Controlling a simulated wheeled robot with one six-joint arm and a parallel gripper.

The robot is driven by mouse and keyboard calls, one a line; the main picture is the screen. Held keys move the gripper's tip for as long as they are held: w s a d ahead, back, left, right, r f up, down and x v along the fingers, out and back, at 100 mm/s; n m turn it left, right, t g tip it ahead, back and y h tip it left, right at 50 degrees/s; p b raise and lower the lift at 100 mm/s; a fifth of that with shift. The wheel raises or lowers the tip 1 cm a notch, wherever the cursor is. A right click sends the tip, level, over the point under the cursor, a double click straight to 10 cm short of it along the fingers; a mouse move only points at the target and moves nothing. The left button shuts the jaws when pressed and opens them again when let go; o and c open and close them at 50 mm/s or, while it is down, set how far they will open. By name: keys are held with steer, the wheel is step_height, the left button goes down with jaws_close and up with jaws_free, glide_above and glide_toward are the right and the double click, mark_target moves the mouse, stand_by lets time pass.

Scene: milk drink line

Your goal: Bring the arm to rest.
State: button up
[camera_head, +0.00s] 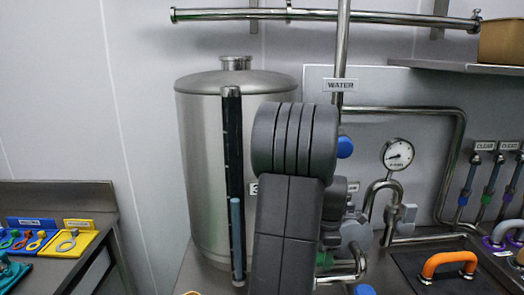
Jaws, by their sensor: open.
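My arm stands upright in the middle of the head view, its dark grey ribbed joint at the top and a link running down out of the picture. My gripper does not show; it may be hidden behind the arm or out of the picture. The arm covers part of the steel tank (203,150) and part of the pipework behind it.
A sight tube (233,150) runs down the tank's front. Right are a gauge (398,154), steel pipes (458,150) and an orange handle (449,262) on a dark panel. A bench with blue (31,224) and yellow (88,238) trays stands left. A shelf (450,67) holds a brown box (501,42).

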steer(key=shift+s+m, duration=0.4)
steer(key=shift+m, duration=0.2)
steer(key=shift+r, duration=0.1)
